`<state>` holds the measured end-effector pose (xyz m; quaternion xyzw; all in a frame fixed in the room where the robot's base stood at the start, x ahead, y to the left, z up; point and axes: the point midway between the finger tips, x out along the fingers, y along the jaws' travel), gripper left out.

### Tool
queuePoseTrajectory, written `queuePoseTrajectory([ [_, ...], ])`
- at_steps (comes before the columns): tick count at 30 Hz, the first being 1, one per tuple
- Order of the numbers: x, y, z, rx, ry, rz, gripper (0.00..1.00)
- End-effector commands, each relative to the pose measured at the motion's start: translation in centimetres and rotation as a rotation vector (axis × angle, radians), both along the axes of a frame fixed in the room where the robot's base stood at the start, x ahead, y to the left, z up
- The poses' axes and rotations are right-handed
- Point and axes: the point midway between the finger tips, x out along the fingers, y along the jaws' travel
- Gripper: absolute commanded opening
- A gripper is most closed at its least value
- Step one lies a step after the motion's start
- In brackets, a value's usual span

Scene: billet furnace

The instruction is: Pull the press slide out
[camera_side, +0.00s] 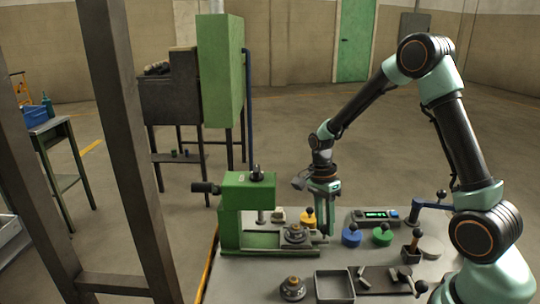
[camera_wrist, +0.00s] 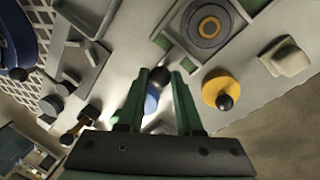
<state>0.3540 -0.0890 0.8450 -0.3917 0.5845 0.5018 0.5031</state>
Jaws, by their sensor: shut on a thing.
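The green press (camera_side: 248,205) stands left of the middle of the table in the side view. Its slide (camera_side: 296,240) carries a round grey die with an orange ring, which also shows in the wrist view (camera_wrist: 207,27). My gripper (camera_side: 325,232) points down at the right end of the slide. In the wrist view my gripper (camera_wrist: 162,76) has its green fingers on either side of a dark ball knob (camera_wrist: 160,75) and is shut on it. The knob's join to the slide is partly hidden by the fingers.
A yellow knobbed weight (camera_side: 308,218) stands behind the slide. Blue (camera_side: 352,236) and green (camera_side: 382,236) ones stand to the right. An open tray (camera_side: 334,286) and a round die (camera_side: 293,289) are in front.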

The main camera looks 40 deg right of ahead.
Motion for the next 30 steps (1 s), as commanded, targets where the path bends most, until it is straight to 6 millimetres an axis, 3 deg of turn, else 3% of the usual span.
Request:
queuePoseTrajectory([
  [4,-1.5,-1.6,0.2,0.008,-0.006,-0.008,0.0],
  [12,-1.8,-1.8,0.1,0.01,-0.002,-0.008,0.0],
  [13,-1.8,-1.8,0.1,0.011,-0.001,-0.008,0.42],
  [15,-1.8,-1.8,0.1,0.011,-0.001,-0.008,0.64],
  [25,-1.7,-1.7,0.2,0.01,-0.004,-0.005,0.64],
  [30,-1.3,-1.8,1.7,0.009,-0.009,-0.005,0.64],
])
